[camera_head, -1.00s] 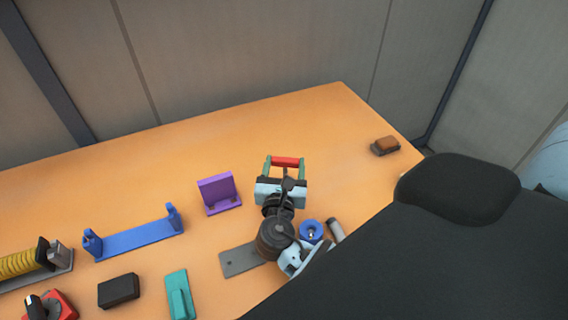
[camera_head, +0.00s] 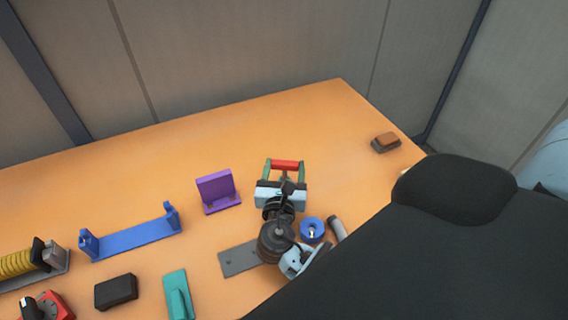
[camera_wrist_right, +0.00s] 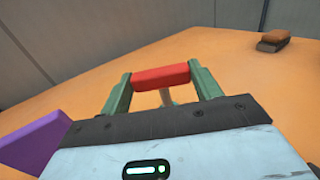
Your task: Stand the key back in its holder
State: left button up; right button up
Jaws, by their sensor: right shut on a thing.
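The key shows as a red crossbar handle (camera_wrist_right: 161,76) with a short length of grey shaft (camera_wrist_right: 165,97) below it in the right wrist view. My right gripper (camera_head: 285,166) has green fingers and is shut on the red handle, one finger at each end. The gripper is over the orange table, right of the purple bracket. The lower end of the shaft is hidden behind the gripper body. A blue round piece with a hole (camera_head: 304,236) stands beside my right wrist; I cannot tell whether it is the key's holder. My left gripper is not in view.
The purple bracket (camera_head: 216,188) stands left of the gripper. A blue cradle (camera_head: 135,239), black block (camera_head: 116,292), teal piece (camera_head: 178,294) and grey plate (camera_head: 237,260) lie nearer. A brown-topped block (camera_head: 385,142) sits near the right edge. The table's far part is clear.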

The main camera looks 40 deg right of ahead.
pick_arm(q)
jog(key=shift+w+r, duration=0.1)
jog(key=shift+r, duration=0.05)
pick_arm(e)
jog(key=shift+f, duration=0.1)
dwell(0.3)
jog(key=o, duration=1.4)
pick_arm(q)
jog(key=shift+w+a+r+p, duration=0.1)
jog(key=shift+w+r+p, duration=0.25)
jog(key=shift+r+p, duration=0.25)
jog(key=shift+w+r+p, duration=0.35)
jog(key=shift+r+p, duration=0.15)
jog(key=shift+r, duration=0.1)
pick_arm(e)
jog(key=shift+v, duration=5)
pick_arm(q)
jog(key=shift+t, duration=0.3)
